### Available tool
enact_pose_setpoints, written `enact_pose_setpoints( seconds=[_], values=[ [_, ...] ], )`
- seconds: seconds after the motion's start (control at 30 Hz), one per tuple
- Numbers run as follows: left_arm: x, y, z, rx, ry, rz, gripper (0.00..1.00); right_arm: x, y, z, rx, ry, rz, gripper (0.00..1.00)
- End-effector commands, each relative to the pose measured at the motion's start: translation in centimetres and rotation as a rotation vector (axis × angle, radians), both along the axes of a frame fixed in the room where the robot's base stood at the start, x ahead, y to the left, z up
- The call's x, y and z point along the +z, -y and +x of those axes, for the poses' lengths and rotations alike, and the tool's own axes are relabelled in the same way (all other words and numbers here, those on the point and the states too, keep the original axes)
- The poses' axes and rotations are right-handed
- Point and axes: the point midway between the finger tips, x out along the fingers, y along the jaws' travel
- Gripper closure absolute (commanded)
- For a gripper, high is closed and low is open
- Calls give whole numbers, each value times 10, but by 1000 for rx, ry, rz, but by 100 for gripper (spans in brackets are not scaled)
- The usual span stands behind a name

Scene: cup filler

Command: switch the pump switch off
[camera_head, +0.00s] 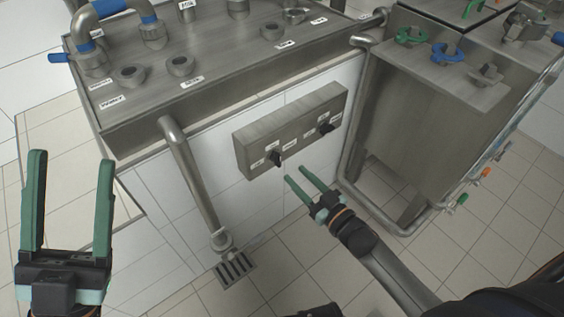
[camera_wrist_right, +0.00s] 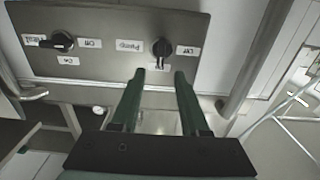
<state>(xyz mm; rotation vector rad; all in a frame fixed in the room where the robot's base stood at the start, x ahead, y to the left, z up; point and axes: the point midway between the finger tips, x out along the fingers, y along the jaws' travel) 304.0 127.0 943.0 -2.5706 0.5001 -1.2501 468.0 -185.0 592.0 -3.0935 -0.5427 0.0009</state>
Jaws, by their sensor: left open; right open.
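The grey switch box (camera_head: 262,133) on the white cabinet side carries two black rotary switches. The pump switch (camera_head: 276,158) is the left one in the head view; in the right wrist view (camera_wrist_right: 162,48) it is at the right, beside a label that seems to read Pump. There its handle points down, over a partly covered label. My right gripper (camera_head: 295,179) is open just below and right of the pump switch, apart from it. In the wrist view its fingers (camera_wrist_right: 160,76) point toward the switch with nothing between them. My left gripper (camera_head: 72,160) is open and empty at far left.
The second switch (camera_head: 325,126) sits right of the pump switch in the head view. A drain pipe (camera_head: 190,175) runs down left of the box. A steel tank on a tubular frame (camera_head: 352,130) stands close on the right. Floor below the box is free.

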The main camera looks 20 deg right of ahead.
Motion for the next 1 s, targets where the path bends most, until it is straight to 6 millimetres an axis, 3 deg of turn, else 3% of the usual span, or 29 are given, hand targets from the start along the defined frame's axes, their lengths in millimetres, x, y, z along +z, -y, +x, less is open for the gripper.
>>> enact_pose_setpoints(
  seconds=[0.1, 0.33, 0.8, 1.0],
  values=[
    [-11, 1, 2, -5, -14, -3, 37, -1, -9, 25, 1, 5, 2, 55],
    [-20, 1, 3, -15, -23, -10, 37, -1, -21, 56, 1, 2, 0, 55],
    [-22, 1, 3, -19, -28, -12, 37, 0, -25, 67, 1, 0, 0, 55],
    [-22, 1, 3, -19, -28, -12, 37, 0, -25, 67, 1, 0, 0, 78]
  ],
)
